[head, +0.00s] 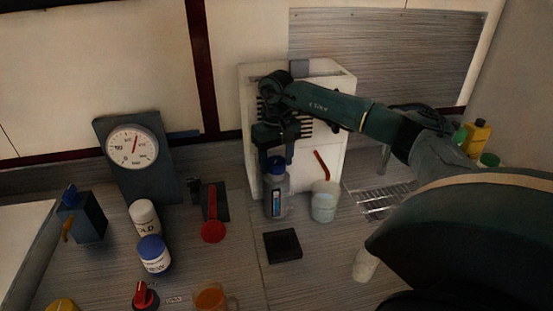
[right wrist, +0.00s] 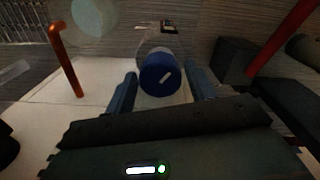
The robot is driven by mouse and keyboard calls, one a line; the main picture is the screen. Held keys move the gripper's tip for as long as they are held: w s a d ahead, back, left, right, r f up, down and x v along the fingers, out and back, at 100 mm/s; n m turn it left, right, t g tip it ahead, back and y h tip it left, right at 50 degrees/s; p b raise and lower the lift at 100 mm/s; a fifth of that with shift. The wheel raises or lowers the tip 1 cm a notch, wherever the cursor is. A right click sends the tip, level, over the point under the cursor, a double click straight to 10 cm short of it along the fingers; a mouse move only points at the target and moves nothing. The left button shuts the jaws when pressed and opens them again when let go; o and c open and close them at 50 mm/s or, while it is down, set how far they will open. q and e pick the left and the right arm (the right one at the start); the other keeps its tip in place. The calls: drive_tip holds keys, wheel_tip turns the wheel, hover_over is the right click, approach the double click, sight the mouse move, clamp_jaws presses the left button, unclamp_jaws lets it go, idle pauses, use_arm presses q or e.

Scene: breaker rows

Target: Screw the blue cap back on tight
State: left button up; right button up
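A clear bottle (head: 275,205) with a blue and white label stands upright in front of the white box. A blue cap (head: 275,164) sits on its top; how tight it is cannot be told. My right gripper (head: 276,156) points down from above at the cap. In the right wrist view, its two blue fingers stand on either side of the round blue cap (right wrist: 160,75), which has a white mark, with what look like narrow gaps. The gripper looks open. My left gripper is not in view.
A white finned box (head: 338,160) stands close behind. A cup (head: 324,205) with an orange stick is right of the bottle, and a black block (head: 283,245) lies in front. A blue-lidded jar (head: 153,256), red-handled lever (head: 213,230) and dial gauge (head: 133,148) are left.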

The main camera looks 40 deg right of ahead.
drive_tip(key=shift+o, duration=1.3)
drive_tip(key=shift+r, duration=0.55)
use_arm(q)
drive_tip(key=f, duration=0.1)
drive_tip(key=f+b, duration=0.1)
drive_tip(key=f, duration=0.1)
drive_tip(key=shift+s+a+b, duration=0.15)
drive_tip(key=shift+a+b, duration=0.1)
drive_tip(key=shift+b, duration=0.15)
use_arm(e)
wheel_tip(320, 180, up, 12)
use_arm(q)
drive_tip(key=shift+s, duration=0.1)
